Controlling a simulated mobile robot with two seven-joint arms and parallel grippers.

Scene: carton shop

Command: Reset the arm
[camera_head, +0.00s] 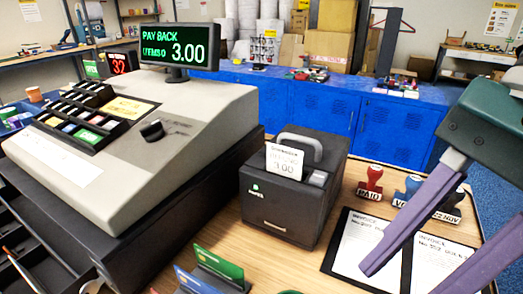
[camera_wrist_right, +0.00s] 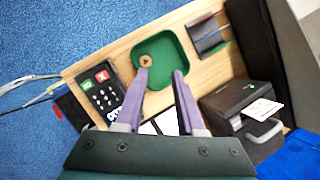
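My right gripper (camera_head: 412,277) comes in from the right of the head view, with its two purple fingers spread apart and nothing between them. It hangs over the invoice sheets (camera_head: 365,243) on a black board. In the right wrist view the open right gripper (camera_wrist_right: 160,73) points toward a green tray (camera_wrist_right: 180,43), with a round brown piece (camera_wrist_right: 146,61) in the tray close to the left fingertip. My left gripper is not in view.
The receipt printer (camera_head: 284,217) holds a receipt (camera_head: 283,160). Stamps (camera_head: 371,181) stand right of it. The cash register (camera_head: 170,115) fills the left, its display (camera_head: 185,47) reading PAY BACK 3.00. Cards (camera_head: 218,263) stand in front. The wrist view shows a card terminal (camera_wrist_right: 101,93).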

